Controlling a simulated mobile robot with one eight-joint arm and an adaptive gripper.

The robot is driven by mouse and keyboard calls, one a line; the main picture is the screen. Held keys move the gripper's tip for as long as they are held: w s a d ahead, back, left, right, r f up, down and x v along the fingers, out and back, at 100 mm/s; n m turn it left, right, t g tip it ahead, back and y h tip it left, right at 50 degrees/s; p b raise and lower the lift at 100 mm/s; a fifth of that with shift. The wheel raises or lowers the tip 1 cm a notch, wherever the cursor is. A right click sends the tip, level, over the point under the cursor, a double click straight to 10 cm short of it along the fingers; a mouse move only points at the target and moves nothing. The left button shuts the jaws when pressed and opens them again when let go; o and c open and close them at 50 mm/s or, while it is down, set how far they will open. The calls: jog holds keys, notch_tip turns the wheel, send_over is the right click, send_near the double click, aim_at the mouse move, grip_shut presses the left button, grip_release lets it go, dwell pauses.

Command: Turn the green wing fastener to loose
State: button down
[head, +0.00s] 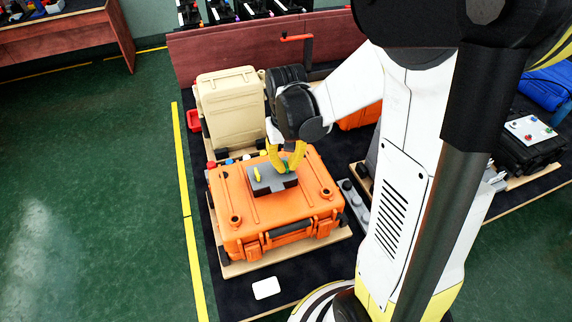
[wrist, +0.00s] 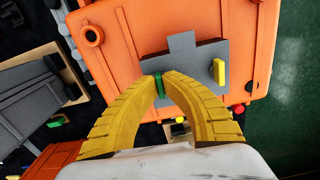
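The green wing fastener (wrist: 158,86) stands at one end of a grey plate (wrist: 195,62) fixed on an orange case (wrist: 120,20). In the head view the green fastener (head: 286,163) shows as a small patch between my yellow fingers. My gripper (wrist: 160,80) reaches down to it, with the two fingertips closed against its sides. The fingers hide part of it, so its exact angle is hard to tell. A yellow wing fastener (wrist: 219,72) stands at the other end of the plate, apart from my gripper; it also shows in the head view (head: 257,173).
The orange case (head: 235,240) lies flat on a wooden board over a dark mat. A beige case (head: 232,105) stands upright behind it. Small coloured knobs (head: 230,161) sit along the case's back edge. Green floor (head: 90,190) is clear to the left.

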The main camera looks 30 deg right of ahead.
aim_at(286, 165)
jog(key=shift+n, duration=0.4)
jog(key=c, duration=1.6)
grip_release()
notch_tip(286, 165, up, 12)
